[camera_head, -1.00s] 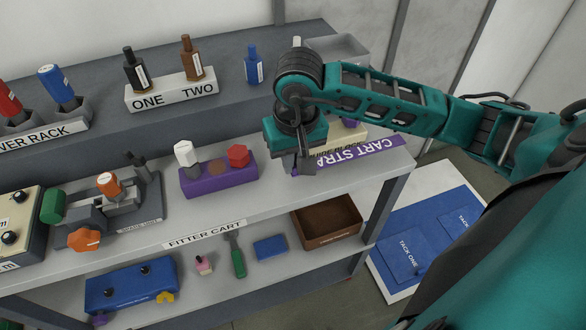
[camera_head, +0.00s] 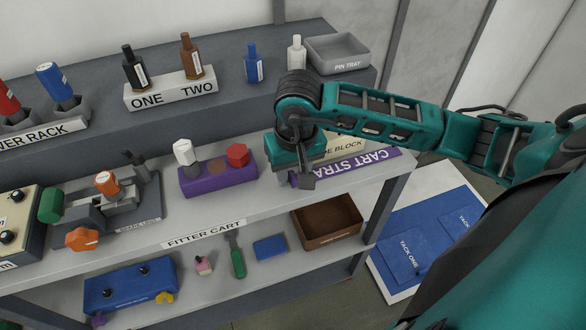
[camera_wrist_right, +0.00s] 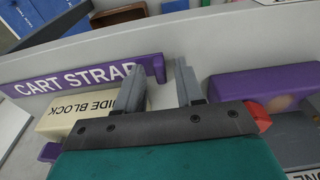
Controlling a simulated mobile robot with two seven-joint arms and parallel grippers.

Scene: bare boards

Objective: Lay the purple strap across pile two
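The purple strap (camera_head: 365,161), lettered CART STRAP, lies on the cart's top shelf at the right; it also shows in the right wrist view (camera_wrist_right: 75,78). My right gripper (camera_head: 303,180) is low over the shelf at the strap's left end. In the wrist view its two fingers (camera_wrist_right: 168,80) are apart with bare grey shelf between them; one finger overlaps the strap's end, and contact cannot be told. Two blue flat pads lie on a blue mat on the floor, one lettered TACK ONE (camera_head: 402,255), the other TACK (camera_head: 457,221), its remaining lettering hidden. My left gripper is out of view.
A cream guide block (camera_head: 345,145) stands close behind the strap. A purple stand (camera_head: 220,180) with a red knob is left of my gripper. A brown bin (camera_head: 328,217) is on the lower shelf. A grey pin tray (camera_head: 340,50) and several bottles stand behind.

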